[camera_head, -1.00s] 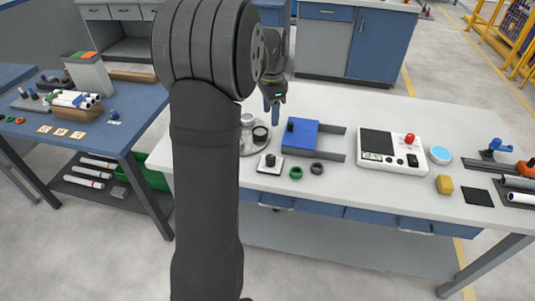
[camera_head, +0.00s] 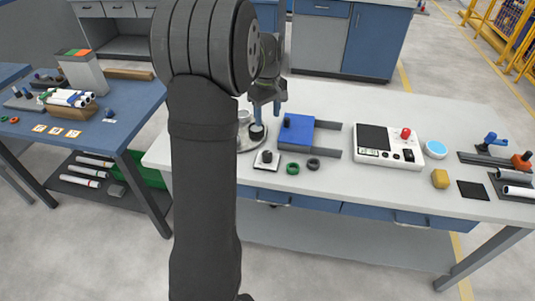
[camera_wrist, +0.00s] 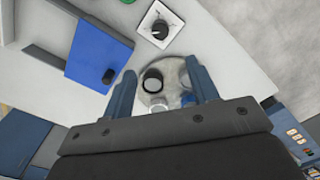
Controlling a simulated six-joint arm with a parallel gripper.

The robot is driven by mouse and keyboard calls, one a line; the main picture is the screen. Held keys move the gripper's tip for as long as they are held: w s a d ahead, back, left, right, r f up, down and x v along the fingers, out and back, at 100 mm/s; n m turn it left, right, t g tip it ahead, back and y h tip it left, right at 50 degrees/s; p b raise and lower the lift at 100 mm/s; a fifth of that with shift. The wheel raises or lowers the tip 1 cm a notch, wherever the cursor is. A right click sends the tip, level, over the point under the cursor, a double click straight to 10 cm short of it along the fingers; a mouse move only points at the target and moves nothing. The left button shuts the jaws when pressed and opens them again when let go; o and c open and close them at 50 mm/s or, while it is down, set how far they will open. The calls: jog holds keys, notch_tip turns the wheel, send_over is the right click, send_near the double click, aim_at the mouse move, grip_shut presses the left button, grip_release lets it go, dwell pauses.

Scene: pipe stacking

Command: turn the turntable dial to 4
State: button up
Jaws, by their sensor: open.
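The turntable dial (camera_head: 267,158) is a black knob on a small white square plate, on the near left part of the white table. In the wrist view the dial (camera_wrist: 158,25) is at the top, its scale marks too small to read. The grey round turntable (camera_head: 250,146) lies just behind and left of it. A black-rimmed cylinder (camera_wrist: 152,80) and paler round pieces stand on it. My gripper (camera_head: 267,112) is open and empty above the turntable's area. In the wrist view its blue fingers (camera_wrist: 160,76) stand either side of the turntable, apart from the dial.
A blue block fixture with grey rails (camera_head: 296,134) stands right of the dial. A green ring (camera_head: 292,169) and a dark ring (camera_head: 313,164) lie close by. A white control box with a red knob (camera_head: 389,158) stands farther right. The table's front edge is near the dial.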

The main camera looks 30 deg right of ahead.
jog(key=n, duration=0.1)
send_near(268, 153)
notch_tip(268, 153, down, 10)
jog(key=shift+a+f, duration=0.1)
dwell(0.4)
jog(key=c, duration=1)
